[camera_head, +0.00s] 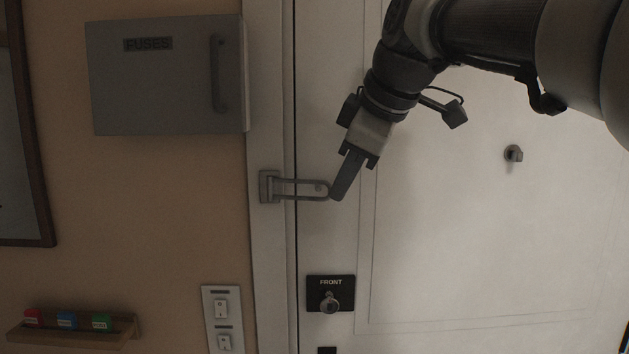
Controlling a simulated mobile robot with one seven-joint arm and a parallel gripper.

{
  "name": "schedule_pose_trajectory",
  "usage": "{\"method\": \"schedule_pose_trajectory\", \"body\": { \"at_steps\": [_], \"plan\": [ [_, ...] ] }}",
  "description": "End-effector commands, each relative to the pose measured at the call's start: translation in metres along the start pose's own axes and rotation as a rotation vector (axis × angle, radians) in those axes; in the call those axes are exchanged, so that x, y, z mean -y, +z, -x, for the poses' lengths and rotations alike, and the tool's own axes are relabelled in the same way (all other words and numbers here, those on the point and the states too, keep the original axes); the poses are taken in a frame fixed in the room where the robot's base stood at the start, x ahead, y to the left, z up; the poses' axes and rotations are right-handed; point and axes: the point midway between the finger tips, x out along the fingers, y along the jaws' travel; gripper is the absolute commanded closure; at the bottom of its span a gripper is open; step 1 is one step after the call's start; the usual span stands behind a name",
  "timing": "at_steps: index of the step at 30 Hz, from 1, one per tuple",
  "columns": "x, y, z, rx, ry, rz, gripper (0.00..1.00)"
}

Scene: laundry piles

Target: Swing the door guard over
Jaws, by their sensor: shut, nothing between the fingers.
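The door guard (304,182) is a grey metal loop hinged on a plate (269,187) on the white door frame. Its loop reaches right across the gap between frame and door. My gripper (338,196) points down and left in front of the white door (450,250), with its fingers shut. The fingertips are at the right end of the loop and hide part of it. They look to be touching the loop, but I cannot tell for sure. No knob or stud of the guard shows on the door beside the fingertips.
A black lock plate marked FRONT (331,294) with a knob is below the guard. A grey fuse box (167,75) hangs at the upper left. Light switches (222,320) and a small shelf (72,331) are at the lower left. A small grey fitting (513,153) is on the door.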

Motion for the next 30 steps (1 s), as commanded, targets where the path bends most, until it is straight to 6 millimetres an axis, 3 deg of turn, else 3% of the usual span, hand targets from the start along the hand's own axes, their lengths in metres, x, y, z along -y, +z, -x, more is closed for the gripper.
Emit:
{"method": "schedule_pose_trajectory", "body": {
  "at_steps": [7, 14, 30],
  "plan": [
    [-0.002, 0.000, 0.000, 0.001, -0.001, -0.001, 1.00],
    [-0.026, 0.005, -0.010, 0.002, -0.002, -0.002, 1.00],
    [-0.023, 0.001, -0.011, -0.001, 0.005, 0.000, 1.00]
  ]
}}
